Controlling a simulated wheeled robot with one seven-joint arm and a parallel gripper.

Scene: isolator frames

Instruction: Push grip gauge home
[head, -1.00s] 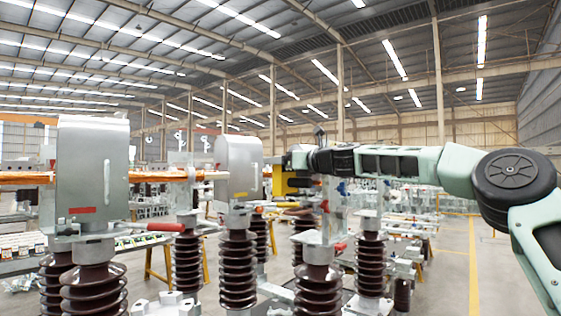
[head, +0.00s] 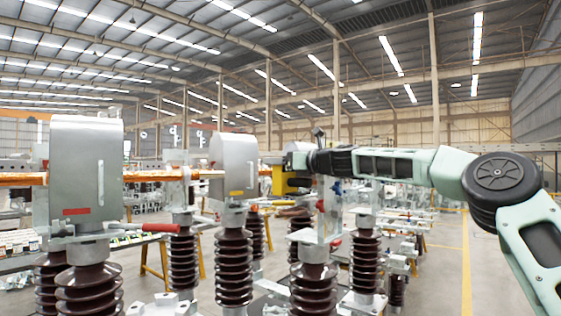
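My arm reaches in from the right, and its dark wrist ends at my gripper (head: 291,165), beside the right-hand grey metal housing (head: 233,168). A yellow block (head: 278,181) shows just below and in front of my gripper, close to the housing's right side. I cannot tell whether it is the grip gauge or whether my gripper touches it. The fingers are too small and partly hidden, so their opening cannot be told. A copper-coloured bar (head: 150,176) runs between the right housing and the left grey housing (head: 87,172).
Brown ribbed insulators (head: 234,268) stand under the housings. A post with a red-handled lever (head: 335,242) stands below my arm. Open floor with a yellow line (head: 466,265) lies to the right.

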